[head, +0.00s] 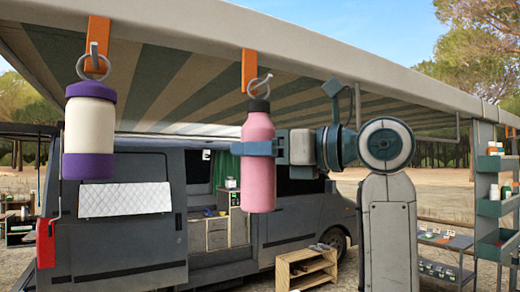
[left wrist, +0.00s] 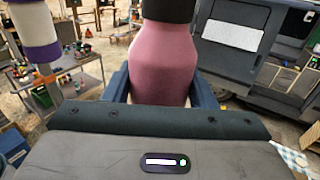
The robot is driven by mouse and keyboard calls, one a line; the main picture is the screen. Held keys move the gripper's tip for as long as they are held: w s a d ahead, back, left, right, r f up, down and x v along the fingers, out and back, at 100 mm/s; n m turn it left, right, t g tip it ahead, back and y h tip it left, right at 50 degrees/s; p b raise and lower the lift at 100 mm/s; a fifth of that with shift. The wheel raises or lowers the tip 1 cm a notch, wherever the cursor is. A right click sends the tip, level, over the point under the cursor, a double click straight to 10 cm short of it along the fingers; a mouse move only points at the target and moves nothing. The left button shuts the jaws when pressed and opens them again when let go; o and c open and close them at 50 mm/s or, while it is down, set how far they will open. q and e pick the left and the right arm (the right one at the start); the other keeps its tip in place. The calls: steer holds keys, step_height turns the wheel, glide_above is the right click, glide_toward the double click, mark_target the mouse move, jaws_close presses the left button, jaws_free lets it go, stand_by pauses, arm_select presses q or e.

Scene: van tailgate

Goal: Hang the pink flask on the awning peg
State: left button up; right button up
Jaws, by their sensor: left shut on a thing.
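The pink flask (head: 258,165) with a black cap is upright under the awning, and its body also fills the upper middle of the left wrist view (left wrist: 163,65). My left gripper (head: 258,148) is shut around its upper body. The flask's grey loop (head: 259,88) overlaps the lower end of an orange awning peg mount (head: 249,66). I cannot tell whether the loop is around the peg or only in front of it. My right gripper is not in view.
A white and purple flask (head: 90,130) hangs from another orange mount (head: 97,38) to the left. The awning's front rail (head: 300,45) runs above. A grey van (head: 120,235) and a wooden crate shelf (head: 306,270) stand behind. Shelving (head: 487,190) is at right.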

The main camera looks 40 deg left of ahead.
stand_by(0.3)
arm_select(q)
steer(key=o, duration=1.2)
steer(key=shift+d, duration=0.15)
steer(key=shift+d+f+b, duration=0.15)
steer(key=shift+d+b, duration=0.15)
steer(key=shift+b, duration=0.1)
steer(key=d+b, duration=0.3)
steer(key=b, duration=0.2)
steer(key=w+d+b, duration=0.1)
steer(key=d+b, duration=0.2)
steer(key=b, duration=0.2)
steer(key=d+b, duration=0.4)
steer(key=b, duration=0.2)
steer(key=shift+w+r, duration=0.15)
steer(key=shift+r, duration=0.05)
steer(key=shift+a, duration=0.1)
